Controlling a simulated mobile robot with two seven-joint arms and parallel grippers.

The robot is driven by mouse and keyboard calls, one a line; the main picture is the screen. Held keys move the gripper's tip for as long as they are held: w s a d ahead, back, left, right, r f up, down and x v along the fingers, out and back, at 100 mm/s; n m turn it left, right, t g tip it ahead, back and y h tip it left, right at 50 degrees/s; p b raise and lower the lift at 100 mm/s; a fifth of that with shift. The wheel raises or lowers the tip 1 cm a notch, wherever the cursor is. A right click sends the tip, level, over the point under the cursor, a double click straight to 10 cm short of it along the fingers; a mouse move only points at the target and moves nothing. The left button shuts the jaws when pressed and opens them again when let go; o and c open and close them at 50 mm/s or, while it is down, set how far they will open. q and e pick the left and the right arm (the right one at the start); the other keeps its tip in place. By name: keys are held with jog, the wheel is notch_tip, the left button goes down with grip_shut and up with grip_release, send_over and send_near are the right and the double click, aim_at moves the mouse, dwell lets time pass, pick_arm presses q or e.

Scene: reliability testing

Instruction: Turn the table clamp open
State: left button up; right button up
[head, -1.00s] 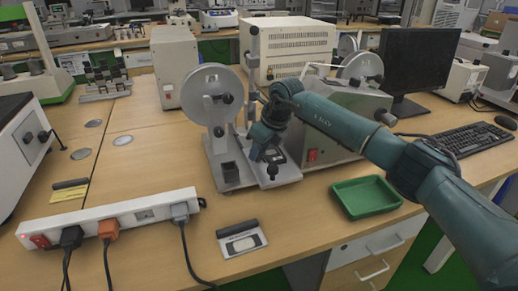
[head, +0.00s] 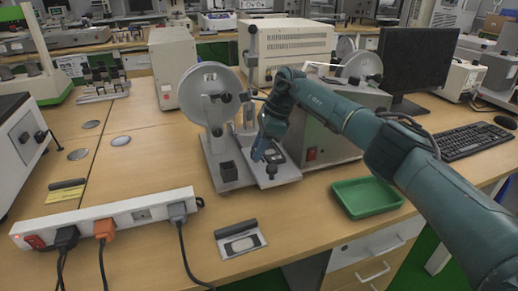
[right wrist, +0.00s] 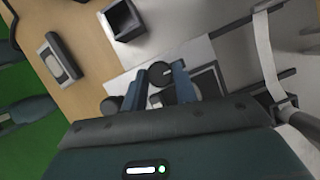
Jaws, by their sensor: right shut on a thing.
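A testing device with a large grey disc (head: 205,80) stands on the wooden table, on a grey metal base (head: 228,180). The table clamp (right wrist: 160,73) shows in the right wrist view as a round black knob between my fingertips. My right gripper (head: 263,150) reaches down over the right part of the base, and its blue fingers are shut on the clamp. The fingers (right wrist: 159,80) also show in the right wrist view, one on each side of the knob. The exact contact is partly hidden. My left gripper is not in view.
A green tray (head: 366,198) lies right of the device. A white power strip (head: 110,218) with plugs and cables lies at the front left. A small grey-and-white block (head: 240,241) lies near the front edge. A monitor (head: 418,62) and keyboard (head: 460,143) stand right.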

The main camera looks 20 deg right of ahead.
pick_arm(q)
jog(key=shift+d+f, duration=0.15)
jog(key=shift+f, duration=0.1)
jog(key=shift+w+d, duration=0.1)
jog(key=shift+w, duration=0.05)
pick_arm(e)
jog(key=shift+n, duration=0.3)
jog(key=o, duration=1)
jog(key=shift+c, duration=0.2)
jog(key=shift+r, duration=0.1)
pick_arm(q)
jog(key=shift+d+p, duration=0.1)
jog(key=shift+p, duration=0.6)
pick_arm(e)
jog(key=w+v, duration=0.1)
jog(key=v, duration=1.2)
jog(key=shift+s, duration=0.4)
